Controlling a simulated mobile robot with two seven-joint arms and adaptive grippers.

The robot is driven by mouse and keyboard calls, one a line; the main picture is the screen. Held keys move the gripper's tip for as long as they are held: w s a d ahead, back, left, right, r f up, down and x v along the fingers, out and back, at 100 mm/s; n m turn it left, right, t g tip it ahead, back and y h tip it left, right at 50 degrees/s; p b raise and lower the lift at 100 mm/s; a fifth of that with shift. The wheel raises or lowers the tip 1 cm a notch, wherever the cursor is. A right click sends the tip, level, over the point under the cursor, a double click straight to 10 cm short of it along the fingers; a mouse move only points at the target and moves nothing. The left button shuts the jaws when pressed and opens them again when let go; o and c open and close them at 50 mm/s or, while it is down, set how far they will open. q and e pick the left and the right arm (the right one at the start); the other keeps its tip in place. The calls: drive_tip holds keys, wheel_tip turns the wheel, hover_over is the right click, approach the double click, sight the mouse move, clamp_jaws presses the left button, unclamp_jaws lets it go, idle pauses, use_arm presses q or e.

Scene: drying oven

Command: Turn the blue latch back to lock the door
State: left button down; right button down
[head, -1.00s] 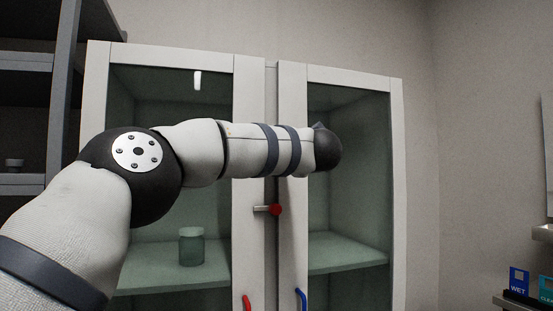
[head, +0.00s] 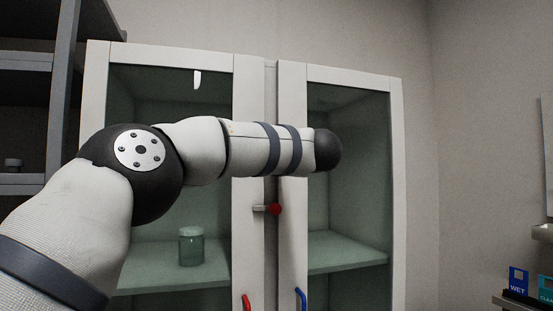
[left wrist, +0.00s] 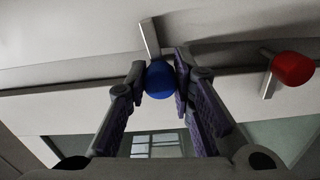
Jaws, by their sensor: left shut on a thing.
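The blue latch (left wrist: 160,79) shows in the left wrist view as a round blue knob on a short grey metal bar. My left gripper (left wrist: 160,73) is shut on the knob, with one finger on each side of it. The bar reaches up and slightly left in that view, against the white door frame. In the head view my left arm crosses in front of the cabinet doors, and the blue latch and the gripper are hidden. The right glass door (head: 397,200) and the left glass door (head: 97,100) look closed. My right gripper is not in view.
A red latch (head: 275,209) is on the door frames below my arm; it also shows in the left wrist view (left wrist: 293,69). Below hang a red handle (head: 246,302) and a blue handle (head: 300,298). A jar (head: 191,247) stands inside, behind the glass.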

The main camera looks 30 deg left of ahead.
use_arm(q)
drive_tip(key=shift+m, duration=0.9)
drive_tip(key=c, duration=1.4)
unclamp_jaws()
drive_tip(key=v, duration=1.2)
drive_tip(key=shift+s, duration=0.1)
